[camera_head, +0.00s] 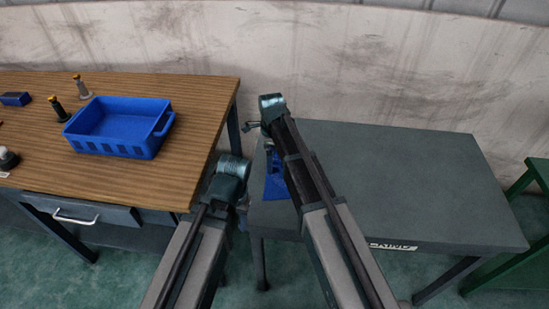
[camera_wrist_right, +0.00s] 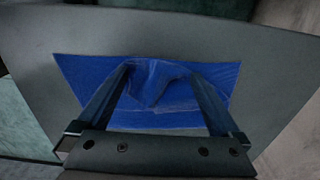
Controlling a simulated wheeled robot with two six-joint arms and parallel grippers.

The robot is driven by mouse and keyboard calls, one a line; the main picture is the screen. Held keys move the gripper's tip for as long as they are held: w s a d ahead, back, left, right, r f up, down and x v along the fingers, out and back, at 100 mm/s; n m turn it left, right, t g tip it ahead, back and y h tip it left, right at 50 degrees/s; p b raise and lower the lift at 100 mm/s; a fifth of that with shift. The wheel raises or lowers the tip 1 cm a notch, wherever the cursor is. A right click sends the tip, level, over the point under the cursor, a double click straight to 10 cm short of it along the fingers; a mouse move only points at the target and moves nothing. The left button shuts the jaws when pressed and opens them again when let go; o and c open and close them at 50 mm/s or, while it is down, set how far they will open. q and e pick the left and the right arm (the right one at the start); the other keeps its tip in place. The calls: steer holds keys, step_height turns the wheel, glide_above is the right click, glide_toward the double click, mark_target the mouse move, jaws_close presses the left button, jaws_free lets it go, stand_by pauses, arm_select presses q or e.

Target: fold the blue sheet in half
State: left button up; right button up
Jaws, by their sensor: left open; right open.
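The blue sheet (camera_head: 276,188) lies at the left end of the grey table, largely hidden behind my right arm in the head view. In the right wrist view the sheet (camera_wrist_right: 85,78) is spread wide, with a raised, creased bulge in its middle. My right gripper (camera_wrist_right: 161,72) is open, its fingertips apart on either side of that bulge; I cannot tell whether they touch it. My left gripper (camera_head: 243,203) is open at the left edge of the grey table, left of the sheet, its fingers mostly hidden by its own wrist.
The grey table (camera_head: 410,180) is bare to the right of my right arm. A wooden bench (camera_head: 165,178) at the left holds a blue bin (camera_head: 118,148) and several small items. A gap separates bench and table. A green stand (camera_head: 515,240) is at the far right.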

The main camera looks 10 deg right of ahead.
steer(key=a, duration=0.1)
steer(key=w+a, duration=0.1)
steer(key=a, duration=0.1)
steer(key=shift+a, duration=0.25)
step_height(320, 180, up, 9)
steer(key=p, duration=0.9)
steer(key=shift+s, duration=0.1)
steer(key=s+d+n, duration=0.7)
steer(key=s+n, duration=0.2)
steer(key=n, duration=0.1)
steer(key=s+d+n, duration=0.6)
steer(key=s+n, duration=0.4)
steer(key=s+a+n+h, duration=0.1)
steer(key=s+a+n, duration=0.3)
steer(key=a, duration=0.6)
steer(key=shift+s+a, duration=0.35)
steer(key=shift+s, duration=0.35)
